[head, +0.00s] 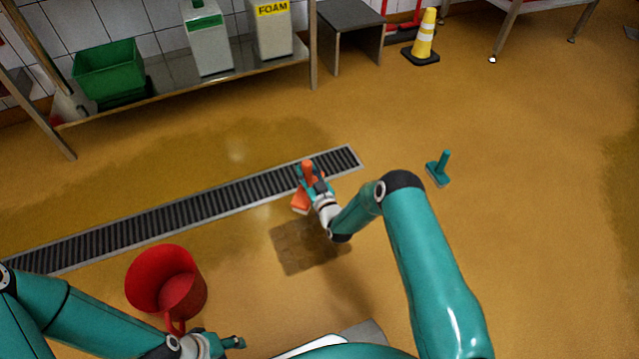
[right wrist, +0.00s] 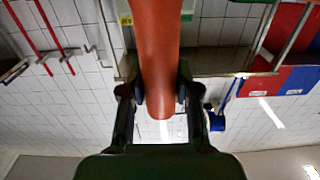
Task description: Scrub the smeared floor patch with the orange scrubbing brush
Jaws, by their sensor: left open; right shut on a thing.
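The orange scrubbing brush (head: 301,203) is in my right gripper (head: 314,178), which is shut on its upright handle. In the right wrist view the orange handle (right wrist: 158,60) stands between the two fingers of the gripper (right wrist: 160,98). The brush head is low, by the near edge of the floor drain; I cannot tell whether it touches the floor. The smeared floor patch (head: 302,252) is a brown square area just below the brush in the head view, partly behind my right wrist. My left gripper (head: 238,342) is open and empty at the bottom, right of the red bucket.
A red bucket (head: 190,297) stands near my left arm. A slotted drain (head: 190,212) crosses the floor. A teal brush (head: 438,176) stands to the right. A shelf with a green crate (head: 108,70) and a yellow cone (head: 424,38) are at the back.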

